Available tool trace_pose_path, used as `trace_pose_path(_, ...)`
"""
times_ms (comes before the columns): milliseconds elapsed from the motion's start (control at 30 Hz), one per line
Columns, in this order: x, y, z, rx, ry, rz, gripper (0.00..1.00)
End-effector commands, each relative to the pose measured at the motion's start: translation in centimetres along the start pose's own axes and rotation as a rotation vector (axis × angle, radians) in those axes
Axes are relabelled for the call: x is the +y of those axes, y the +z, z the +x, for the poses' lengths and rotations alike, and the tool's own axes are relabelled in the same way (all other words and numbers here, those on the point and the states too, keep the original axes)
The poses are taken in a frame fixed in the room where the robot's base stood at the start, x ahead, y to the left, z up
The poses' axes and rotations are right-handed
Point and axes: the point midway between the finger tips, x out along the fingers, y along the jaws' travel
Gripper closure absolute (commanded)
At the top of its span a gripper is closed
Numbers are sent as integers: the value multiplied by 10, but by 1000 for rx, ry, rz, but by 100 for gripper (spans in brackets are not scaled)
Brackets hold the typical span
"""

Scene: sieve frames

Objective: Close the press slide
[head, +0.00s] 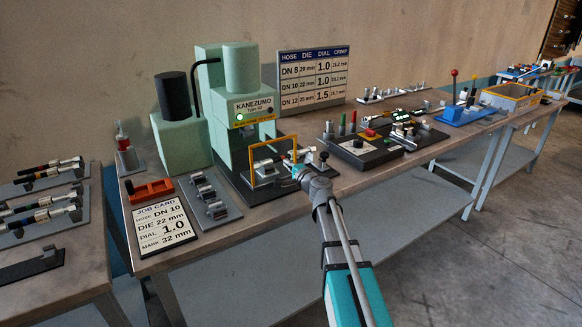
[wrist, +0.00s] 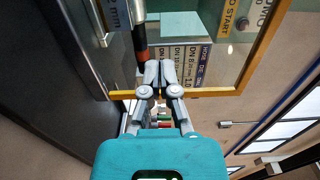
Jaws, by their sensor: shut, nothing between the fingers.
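The green press (head: 230,80), labelled KANEZUMO, stands on the bench with a lit green lamp. A yellow-framed clear panel (head: 253,172) stands upright at its front left; I take it to be the slide. In the wrist view its yellow bar (wrist: 215,93) crosses behind my fingers. My gripper (head: 298,171) is shut and empty, just right of the frame. In the wrist view my gripper (wrist: 160,70) has its fingertips overlapping the bar; I cannot tell whether they touch it. A hose (wrist: 140,35) with a dark and red end shows beyond the panel.
A job card (head: 160,222), a rack of dies (head: 214,200) and a red tool (head: 150,190) lie left of the press. A black fixture plate (head: 365,155) with small parts lies to the right. A sign (head: 312,78) stands behind.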

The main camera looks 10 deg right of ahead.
Motion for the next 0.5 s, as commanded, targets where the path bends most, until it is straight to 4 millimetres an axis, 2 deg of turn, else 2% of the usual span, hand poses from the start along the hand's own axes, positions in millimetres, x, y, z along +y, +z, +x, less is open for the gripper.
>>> trace_pose_path(33,0,-1,12,-2,0,0,100)
trace_pose_path(500,0,-1,116,-2,0,0,100)
